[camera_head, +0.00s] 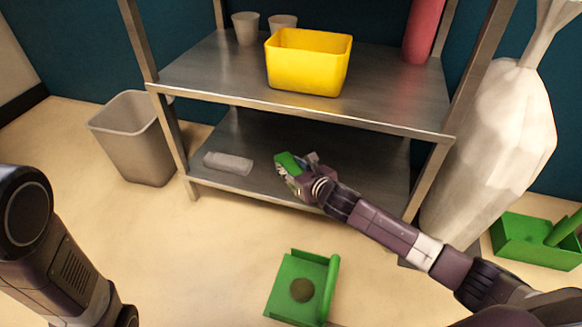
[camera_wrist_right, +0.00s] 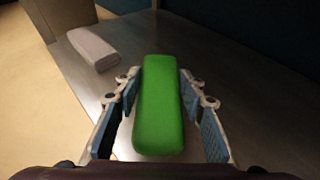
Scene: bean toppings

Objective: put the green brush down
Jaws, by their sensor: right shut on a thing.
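The green brush (camera_wrist_right: 159,108) is a green block between the two blue-padded fingers of my right gripper (camera_wrist_right: 160,115). In the head view, the green brush (camera_head: 288,162) shows at the tip of my right gripper (camera_head: 290,175), over the lower metal shelf (camera_head: 370,172). My right gripper is shut on it. The shelf surface lies beneath the brush in the wrist view; whether they touch I cannot tell. My left arm shows at the left edge of the head view, but its gripper is out of the picture.
A pale block (camera_head: 228,162) lies on the lower shelf, left of my right gripper. The upper shelf holds a yellow bin (camera_head: 308,70). A green dustpan (camera_head: 290,275) with a dark round patch is on the floor. A grey bin (camera_head: 135,145) and a white sack (camera_head: 500,140) flank the rack.

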